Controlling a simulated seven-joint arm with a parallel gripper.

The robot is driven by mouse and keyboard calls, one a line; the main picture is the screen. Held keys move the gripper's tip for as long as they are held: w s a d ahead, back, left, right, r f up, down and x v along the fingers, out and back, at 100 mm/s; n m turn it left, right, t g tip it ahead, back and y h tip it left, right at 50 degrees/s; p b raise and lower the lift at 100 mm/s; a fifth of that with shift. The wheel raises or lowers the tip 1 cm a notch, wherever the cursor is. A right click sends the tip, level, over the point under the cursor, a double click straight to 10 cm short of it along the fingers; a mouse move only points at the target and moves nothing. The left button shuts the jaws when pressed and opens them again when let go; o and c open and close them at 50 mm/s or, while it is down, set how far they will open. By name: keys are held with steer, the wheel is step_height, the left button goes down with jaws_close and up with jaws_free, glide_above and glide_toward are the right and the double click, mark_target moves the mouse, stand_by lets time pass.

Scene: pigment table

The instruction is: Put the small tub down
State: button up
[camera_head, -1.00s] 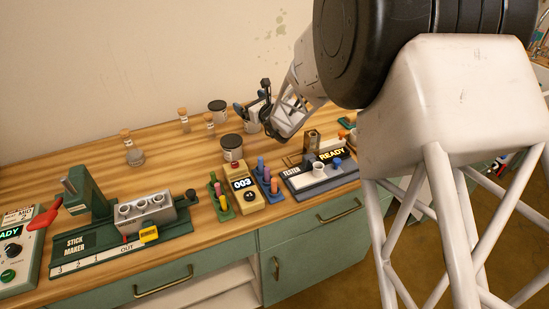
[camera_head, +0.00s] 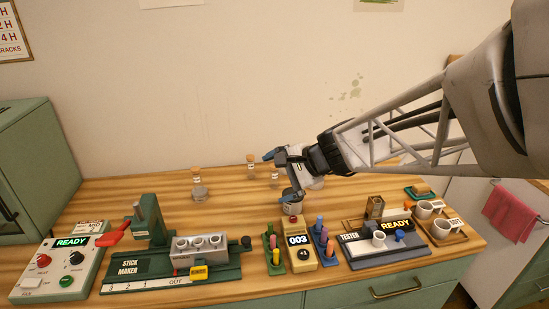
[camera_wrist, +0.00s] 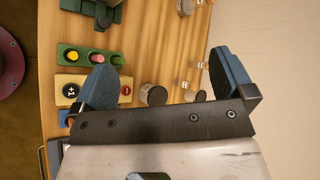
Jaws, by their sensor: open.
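My gripper (camera_head: 279,173) is open, reaching in from the right above the back middle of the bench. Its two blue fingers stand wide apart in the wrist view (camera_wrist: 165,65), with nothing held between them. A small grey tub with a dark lid (camera_head: 292,208) stands upright on the bench just below the lower finger, partly covered by it. In the wrist view, two dark-lidded tubs show beyond the jaws: one nearer the counter (camera_wrist: 153,96) and one closer to the wall (camera_wrist: 198,96), partly cut off by my gripper. I cannot tell which is the task's tub.
The yellow 003 device (camera_head: 299,255) stands in front, between the green (camera_head: 272,250) and blue (camera_head: 322,245) stick racks. The tester (camera_head: 385,250) is at right, the stick maker (camera_head: 165,265) at left. Corked bottles (camera_head: 198,185) stand along the back. Bare wood lies at back left.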

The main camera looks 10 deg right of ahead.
steer(key=s+d+n+g+h, duration=0.1)
steer(key=s+d+n+h, duration=0.2)
steer(key=s, duration=0.8)
steer(key=s+d+n+g+h, duration=0.1)
steer(key=s+d+n+h, duration=0.2)
steer(key=s+n+h, duration=0.3)
steer(key=s+n, duration=0.2)
steer(key=s, duration=0.3)
steer(key=shift+s+d+g, duration=0.25)
steer(key=shift+d+g, duration=0.05)
steer(key=shift+r, duration=0.1)
stand_by(0.4)
steer(key=w+a+f+m+g+y, duration=0.25)
steer(key=w+f+m+y, duration=0.2)
steer(key=w+m, duration=0.4)
steer(key=m+t+y, duration=0.6)
steer(key=m+t, duration=0.2)
steer(key=m, duration=0.9)
glide_toward(293, 202)
steer(key=w, duration=0.2)
steer(key=w+f, duration=0.1)
steer(key=w, duration=0.1)
steer(key=shift+w+a+f, duration=0.1)
steer(key=shift+w+f, duration=0.05)
steer(key=shift+w, duration=0.1)
